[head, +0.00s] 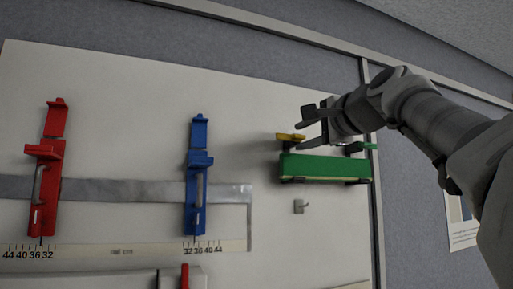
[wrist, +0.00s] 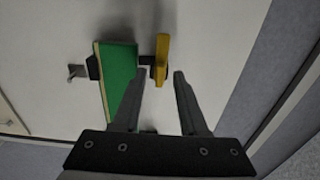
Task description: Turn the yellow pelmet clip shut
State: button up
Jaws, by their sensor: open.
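The yellow clip (head: 290,137) is a small bar on a dark mount above the left end of the green pelmet (head: 325,167) on the white board. In the head view it lies roughly level and sticks out to the left. In the wrist view the yellow clip (wrist: 162,58) stands beside the green pelmet (wrist: 118,78), a dark mount between them.
A green clip (head: 367,146) sits above the pelmet's right end, partly behind my gripper. A small grey hook (head: 299,206) is below the pelmet. A blue slider (head: 199,175) and a red slider (head: 46,170) stand on a metal rail to the left.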

jog(key=shift+c, duration=0.3)
grip_shut()
jog(key=n+b, duration=0.1)
jog(key=n, duration=0.2)
jog(key=shift+f+n, duration=0.15)
jog(key=shift+n, duration=0.25)
jog(key=n+b, duration=0.1)
jog(key=n, duration=0.4)
jog(key=shift+d+f, duration=0.1)
jog(key=n+b, duration=0.1)
jog(key=n, duration=0.4)
jog(key=shift+d, duration=0.1)
jog(key=shift+w+n+b, duration=0.1)
jog(key=shift+n+b, duration=0.2)
jog(key=shift+n, duration=1.8)
